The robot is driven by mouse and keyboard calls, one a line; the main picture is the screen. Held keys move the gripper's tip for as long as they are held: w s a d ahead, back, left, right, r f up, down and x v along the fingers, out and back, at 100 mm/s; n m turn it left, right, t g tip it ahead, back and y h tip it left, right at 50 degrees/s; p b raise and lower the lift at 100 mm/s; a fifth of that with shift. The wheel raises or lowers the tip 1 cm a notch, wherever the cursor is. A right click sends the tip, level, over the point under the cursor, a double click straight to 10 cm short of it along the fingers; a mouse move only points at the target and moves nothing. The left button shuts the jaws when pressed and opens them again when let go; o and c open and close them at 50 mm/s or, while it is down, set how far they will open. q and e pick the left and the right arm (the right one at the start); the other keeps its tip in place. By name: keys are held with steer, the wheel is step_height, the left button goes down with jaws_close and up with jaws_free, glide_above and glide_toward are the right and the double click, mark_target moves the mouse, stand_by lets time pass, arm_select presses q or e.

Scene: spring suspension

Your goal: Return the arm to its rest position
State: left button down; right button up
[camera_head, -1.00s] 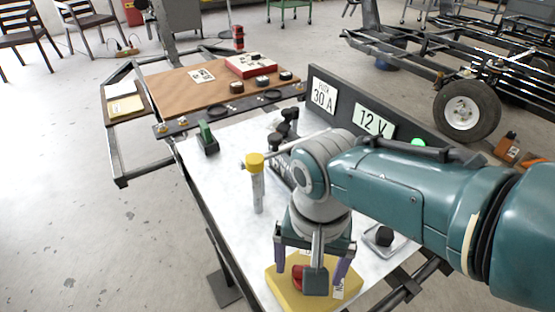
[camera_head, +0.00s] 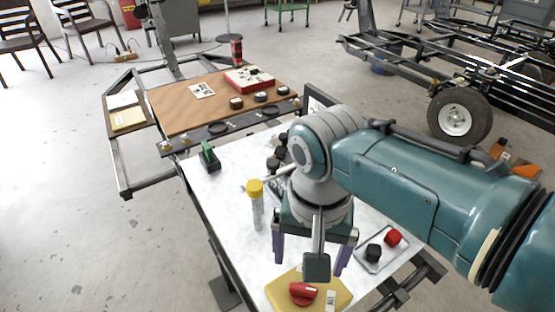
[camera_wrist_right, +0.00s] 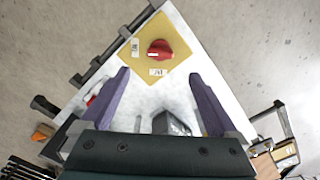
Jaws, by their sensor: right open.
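My right arm comes in from the right in the head view. Its gripper (camera_head: 311,268) points down above the white table (camera_head: 225,200), with purple fingers spread apart and nothing between them. In the right wrist view the open gripper (camera_wrist_right: 160,92) also shows empty. A red knob (camera_head: 303,293) sits on a yellow block (camera_head: 325,300) at the table's near end, just below and in front of the fingers, apart from them. The red knob (camera_wrist_right: 159,50) on the yellow plate (camera_wrist_right: 153,47) lies beyond the fingertips in the wrist view. My left gripper is not in view.
A tray (camera_head: 375,262) with a black knob (camera_head: 374,253) and a red knob (camera_head: 393,238) lies right of the gripper. A yellow-capped tube (camera_head: 256,205) stands to its left. A green-and-black item (camera_head: 209,157) stands further back. A brown board (camera_head: 200,100) lies beyond.

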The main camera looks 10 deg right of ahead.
steer(key=s+d+r+n+t+p, duration=0.2)
steer(key=s+d+r+n+p, duration=0.2)
steer(key=s+r, duration=0.45)
steer(key=s+d+r+n+t+p, duration=0.1)
steer(key=s+d+r+n+p, duration=0.25)
steer(key=s+r, duration=0.55)
step_height(320, 180, up, 40)
steer(key=w+p, duration=0.1)
steer(key=p, duration=3.7)
steer(key=shift+d+f+t, duration=0.15)
steer(key=shift+d+t, duration=0.1)
steer(key=shift+t, duration=0.05)
